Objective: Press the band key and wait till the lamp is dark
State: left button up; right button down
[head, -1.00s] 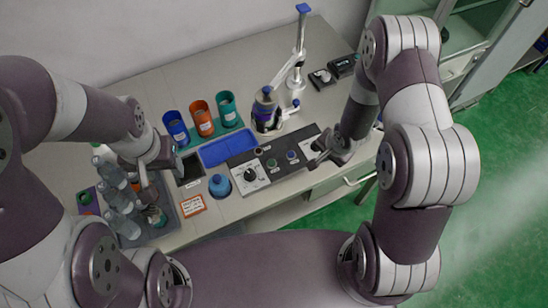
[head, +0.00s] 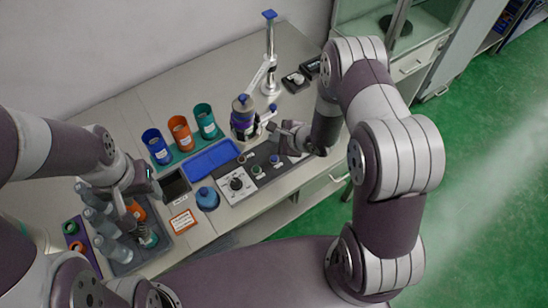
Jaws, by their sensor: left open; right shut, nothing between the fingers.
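The control panel (head: 252,176) lies on the bench with a dark knob on a white dial (head: 236,184), a green key (head: 256,170) and a blue key (head: 275,160). I cannot tell which is the band key. A small round fitting (head: 242,158) at the panel's back edge may be the lamp; I cannot tell whether it is lit. My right gripper (head: 275,128) is shut and empty, above and behind the panel's right end, close to the blue-capped applicator (head: 243,117). My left gripper (head: 130,208) is open over the bottle rack at the left, apart from the panel.
Blue (head: 157,147), orange (head: 181,133) and green (head: 205,121) cups stand behind a blue tray (head: 208,161). Several grey bottles (head: 104,220) stand under my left gripper.

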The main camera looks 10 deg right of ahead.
jog(key=b, duration=0.7)
send_over(276, 160)
notch_tip(276, 160, down, 7)
jog(key=shift+r, duration=0.15)
jog(key=shift+f+b, duration=0.35)
jog(key=shift+f, duration=0.55)
dwell(0.6)
jog(key=shift+f, duration=0.4)
jog(key=shift+f, duration=0.45)
dwell(0.4)
jog(key=shift+r, duration=0.1)
jog(key=shift+r+p, duration=0.7)
jog(key=shift+r, duration=0.05)
